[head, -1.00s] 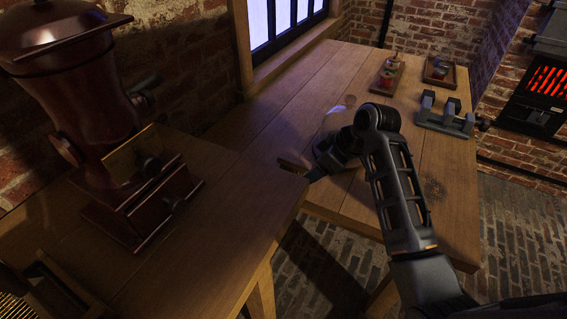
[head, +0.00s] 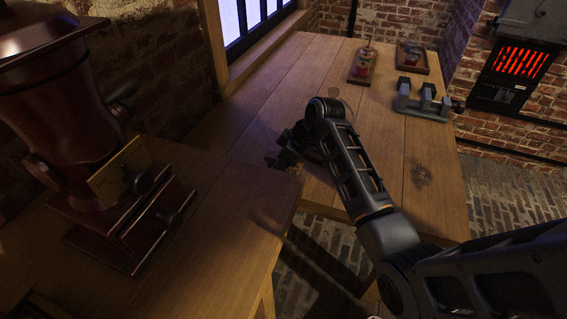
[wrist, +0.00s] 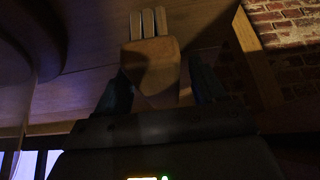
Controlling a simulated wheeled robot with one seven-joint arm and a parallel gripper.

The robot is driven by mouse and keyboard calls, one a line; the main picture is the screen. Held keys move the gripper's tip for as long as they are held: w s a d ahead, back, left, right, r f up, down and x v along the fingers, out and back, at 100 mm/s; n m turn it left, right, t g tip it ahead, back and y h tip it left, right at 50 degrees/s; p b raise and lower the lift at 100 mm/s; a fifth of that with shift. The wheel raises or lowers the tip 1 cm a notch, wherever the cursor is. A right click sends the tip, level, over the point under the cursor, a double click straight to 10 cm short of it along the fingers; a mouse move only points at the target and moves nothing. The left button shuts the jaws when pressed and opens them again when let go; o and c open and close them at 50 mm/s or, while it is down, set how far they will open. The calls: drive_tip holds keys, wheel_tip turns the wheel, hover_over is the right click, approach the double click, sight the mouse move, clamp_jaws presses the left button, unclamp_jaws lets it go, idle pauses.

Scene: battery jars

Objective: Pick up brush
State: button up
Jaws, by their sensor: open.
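My gripper (head: 284,158) is at the near left corner of the far wooden table, seen small and dark in the head view. In the wrist view its two dark fingers (wrist: 160,70) are apart. A wooden block with pale strips at its far end, which looks like the brush (wrist: 151,52), lies between and just beyond the fingers. I cannot tell whether the fingers touch it. In the head view the brush cannot be made out behind my gripper and arm.
The far table (head: 250,115) holds a wooden tray with red items (head: 362,66), a second tray (head: 412,60) and a dark metal stand (head: 424,98). A large red-brown grinder (head: 60,120) stands on the near table (head: 215,235). A glowing heater (head: 520,65) is at right.

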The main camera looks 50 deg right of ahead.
drive_tip(key=shift+w+f, duration=0.1)
drive_tip(key=shift+f, duration=0.05)
drive_tip(key=c, duration=1.1)
wheel_tip(320, 180, up, 10)
drive_tip(key=shift+r, duration=0.1)
drive_tip(key=o, duration=0.5)
drive_tip(key=c, duration=0.4)
drive_tip(key=shift+o, duration=0.2)
